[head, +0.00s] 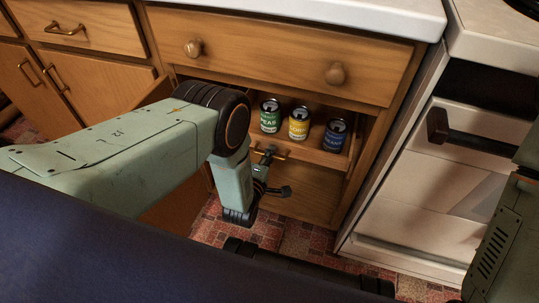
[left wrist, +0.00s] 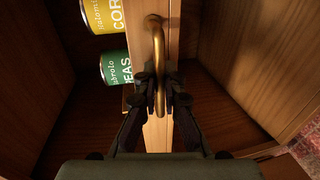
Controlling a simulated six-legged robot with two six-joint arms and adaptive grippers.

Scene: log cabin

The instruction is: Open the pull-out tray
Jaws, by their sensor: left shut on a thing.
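The pull-out tray (head: 334,160) is a wooden shelf with a low front board, in the open cabinet below a drawer. It carries a green PEAS can (head: 270,117), a yellow CORN can (head: 298,124) and a blue can (head: 334,136). Its curved brass handle (left wrist: 158,45) is on the front board. My left gripper (head: 268,162) is at the handle; in the left wrist view its fingers (left wrist: 160,85) are closed around the brass bar. In the head view my left arm hides the tray's left part. My right gripper is not in view.
A closed drawer (head: 270,60) with two round knobs is above the tray, under a white countertop (head: 330,10). An open cabinet door (head: 168,208) stands left, partly behind my arm. A white oven (head: 430,195) with a dark handle is at right. Tiled floor (head: 290,238) lies in front.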

